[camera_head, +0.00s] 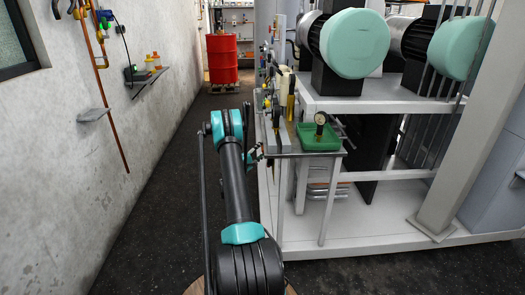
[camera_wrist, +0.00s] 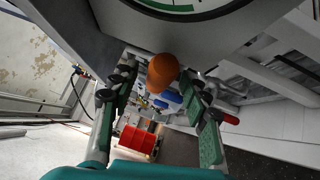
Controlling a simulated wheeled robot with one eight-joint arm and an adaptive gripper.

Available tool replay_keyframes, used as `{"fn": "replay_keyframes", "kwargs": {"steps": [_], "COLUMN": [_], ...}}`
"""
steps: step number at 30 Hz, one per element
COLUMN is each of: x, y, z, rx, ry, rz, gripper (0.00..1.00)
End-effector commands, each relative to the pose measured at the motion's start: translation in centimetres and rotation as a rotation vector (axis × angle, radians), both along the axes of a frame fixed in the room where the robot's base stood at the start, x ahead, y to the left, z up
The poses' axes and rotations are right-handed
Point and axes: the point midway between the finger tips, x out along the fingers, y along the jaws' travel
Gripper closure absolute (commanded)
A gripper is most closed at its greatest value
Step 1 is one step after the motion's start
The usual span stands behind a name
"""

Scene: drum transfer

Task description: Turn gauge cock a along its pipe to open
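My gripper (camera_wrist: 157,82) is open, its two fingers standing apart in the wrist view. A rounded orange piece (camera_wrist: 162,70) shows between the fingertips; I cannot tell whether either finger touches it. Just beyond it are a small blue handle (camera_wrist: 167,98) and, to the right, a red-ended handle (camera_wrist: 230,118). I cannot tell which of these parts is gauge cock a, nor how its handle lies along the pipe. A large white gauge dial with a green arc (camera_wrist: 180,8) is cut off at the top. In the head view my gripper (camera_head: 257,152) is small beside the bench's left edge.
A green tray (camera_head: 318,143) holding a dial gauge (camera_head: 320,120) sits on the bench's near end. Several fittings stand behind it. A red drum (camera_head: 222,60) stands at the aisle's far end. The grey wall (camera_head: 60,150) bounds the left; the aisle floor is clear.

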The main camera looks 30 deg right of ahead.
Motion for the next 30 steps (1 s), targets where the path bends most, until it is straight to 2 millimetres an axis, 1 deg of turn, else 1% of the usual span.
{"fn": "replay_keyframes", "kwargs": {"steps": [1,12,22,30], "x": [0.0,0.0,0.0,0.2], "y": [0.0,0.0,0.0,-0.1], "z": [0.0,0.0,-0.1,-1.2], "rx": [0.000,0.000,-0.005,-0.078], "ry": [0.000,0.000,-0.009,-0.127], "rz": [0.000,-0.001,-0.001,-0.002], "gripper": [0.55,1.00,1.00,1.00]}}
